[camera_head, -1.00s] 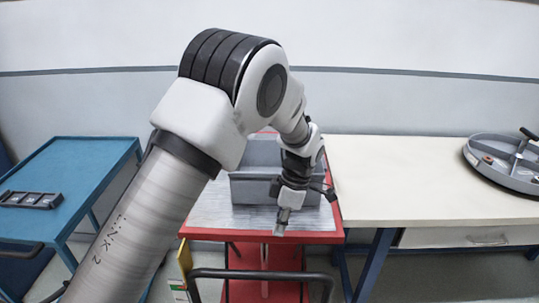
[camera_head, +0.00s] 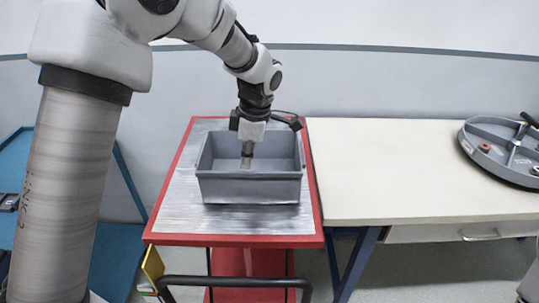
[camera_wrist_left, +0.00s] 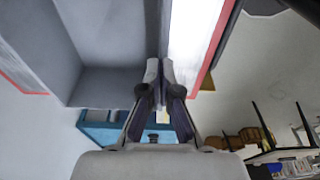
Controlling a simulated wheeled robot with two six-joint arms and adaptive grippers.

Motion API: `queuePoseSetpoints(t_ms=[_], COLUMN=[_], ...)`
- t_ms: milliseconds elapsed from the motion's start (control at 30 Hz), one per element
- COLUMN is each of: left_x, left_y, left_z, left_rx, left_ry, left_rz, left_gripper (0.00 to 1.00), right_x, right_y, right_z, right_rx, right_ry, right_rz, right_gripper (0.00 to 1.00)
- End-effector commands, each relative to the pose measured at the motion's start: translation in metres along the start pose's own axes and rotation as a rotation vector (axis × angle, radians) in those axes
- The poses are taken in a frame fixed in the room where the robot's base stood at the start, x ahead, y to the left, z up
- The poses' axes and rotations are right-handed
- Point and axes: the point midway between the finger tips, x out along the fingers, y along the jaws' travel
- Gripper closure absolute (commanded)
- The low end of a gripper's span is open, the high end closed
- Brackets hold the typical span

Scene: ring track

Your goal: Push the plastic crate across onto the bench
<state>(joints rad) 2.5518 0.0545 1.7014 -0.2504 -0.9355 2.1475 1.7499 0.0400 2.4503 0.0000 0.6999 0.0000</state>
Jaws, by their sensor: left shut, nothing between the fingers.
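The grey plastic crate (camera_head: 250,189) stands upright on the silver top of a red cart (camera_head: 180,212), near the cart's right edge. The cream bench (camera_head: 415,172) is directly to the right of the cart. My left gripper (camera_head: 246,162) is shut and empty, pointing down at the crate's opening in the head view. Its fingertips overlap the crate's inside; how deep they reach is unclear. In the left wrist view, the shut fingers (camera_wrist_left: 160,72) are close to a crate wall, with the crate (camera_wrist_left: 100,88) to their left. My right gripper is not in view.
A round grey tray-like part (camera_head: 505,150) lies on the bench's far right. The bench's left and middle are clear. A blue table (camera_head: 12,175) stands at the left. A dark handle bar (camera_head: 235,281) is at the cart's front.

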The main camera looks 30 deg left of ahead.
Motion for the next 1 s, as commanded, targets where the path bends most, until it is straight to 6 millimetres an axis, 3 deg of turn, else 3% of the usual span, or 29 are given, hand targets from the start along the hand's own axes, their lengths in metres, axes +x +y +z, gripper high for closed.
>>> queuePoseSetpoints(t_ms=[167,233,300,667,767,1000], left_x=[0.005,0.012,0.020,0.022,0.019,0.008], left_y=[0.000,-0.001,0.000,0.000,0.000,0.000], left_z=[-0.031,-0.028,-0.026,-0.024,-0.016,0.033], left_rx=[-0.001,0.002,0.001,0.001,0.001,0.003], left_ry=[-0.002,0.001,0.000,0.001,0.004,0.006], left_rz=[-0.002,-0.003,0.000,-0.002,-0.002,-0.002], left_gripper=[1.00,1.00,1.00,1.00,1.00,1.00], right_x=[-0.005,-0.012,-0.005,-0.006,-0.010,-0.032], right_y=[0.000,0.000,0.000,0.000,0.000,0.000], right_z=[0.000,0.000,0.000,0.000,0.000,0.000], right_rx=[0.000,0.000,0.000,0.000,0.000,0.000], right_ry=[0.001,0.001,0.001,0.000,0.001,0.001], right_rz=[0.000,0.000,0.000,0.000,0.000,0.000], right_gripper=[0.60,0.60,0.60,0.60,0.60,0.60])
